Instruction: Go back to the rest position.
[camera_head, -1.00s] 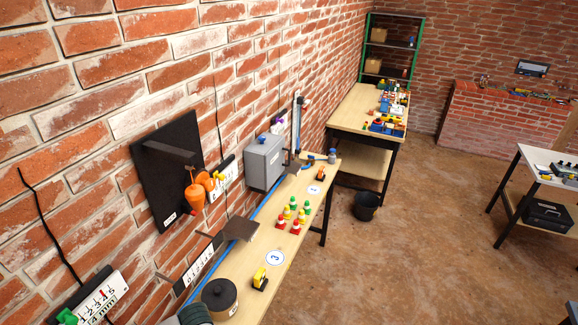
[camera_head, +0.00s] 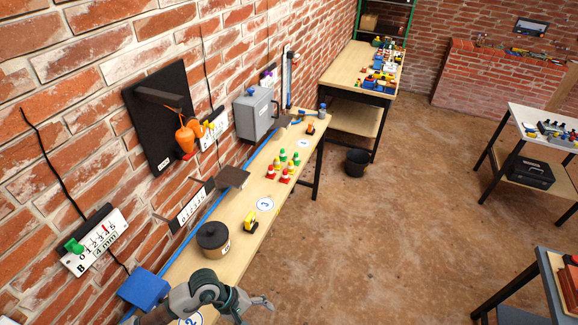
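One arm of mine shows at the bottom, left of the middle, and I take it as the left one. Its gripper (camera_head: 262,303) points right, just past the front edge of the narrow wooden bench (camera_head: 232,262). It is small and partly behind the arm, so I cannot tell if it is open or shut. I see nothing held in it. My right gripper is out of view.
On the bench stand a dark round pot (camera_head: 213,239), a yellow toy (camera_head: 250,222) and several small cones (camera_head: 286,172). A blue block (camera_head: 144,288) is at lower left. A bucket (camera_head: 357,162) stands on the floor. A dark-framed table (camera_head: 545,285) is at lower right.

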